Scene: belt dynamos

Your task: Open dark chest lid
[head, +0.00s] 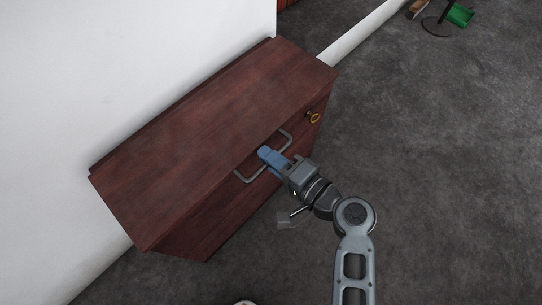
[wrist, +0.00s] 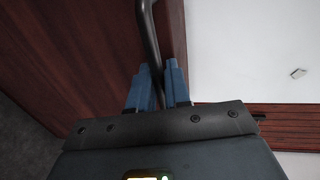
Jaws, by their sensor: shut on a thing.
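The dark chest (head: 185,145) is reddish-brown wood and stands against the white wall in the head view. Its lid looks closed. A grey metal bar handle (head: 248,179) sits at the lid's front edge; it also shows in the wrist view (wrist: 149,35). My gripper (head: 266,155) is at the middle of the handle. In the wrist view its blue fingers (wrist: 160,85) are on either side of the bar, shut on it. The fingers hide part of the handle.
A brass ring (head: 314,118) hangs on the chest's front near its right end. The white wall (head: 110,60) is close behind the chest. Grey floor (head: 440,160) is clear to the right. A green object (head: 460,15) and a dark stand lie far off at top right.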

